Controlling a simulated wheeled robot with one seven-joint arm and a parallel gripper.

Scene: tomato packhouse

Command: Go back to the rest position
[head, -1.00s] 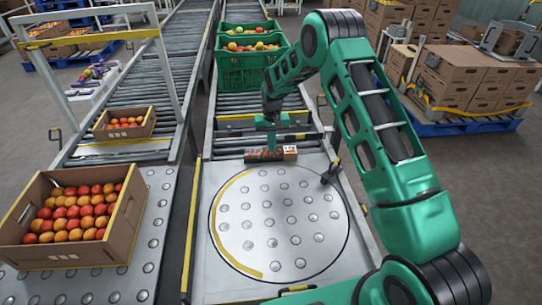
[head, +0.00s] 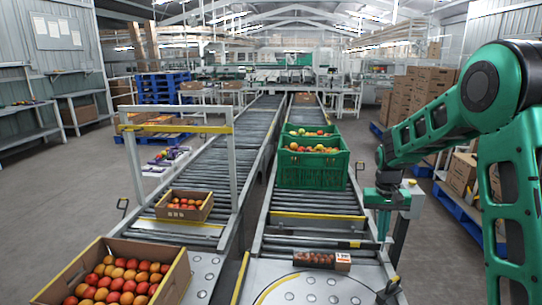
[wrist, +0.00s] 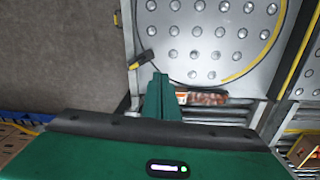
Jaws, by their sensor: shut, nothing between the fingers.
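My gripper (head: 383,228) hangs to the right of the conveyor in the head view, with its fingers pointing down. In the wrist view its green fingers (wrist: 160,85) are together, with nothing held between them. A small pack of red tomatoes (head: 313,259) with a white label lies at the far edge of the ball-top table (head: 345,290), near the rollers. The pack also shows in the wrist view (wrist: 208,99), just right of the fingers and apart from them.
Green crates (head: 313,172) of tomatoes stand on the right conveyor. A small carton (head: 184,206) and a larger carton (head: 170,283), both of tomatoes, are on the left line. A white metal frame (head: 135,170) spans that line. Stacked brown boxes (head: 432,84) stand at right.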

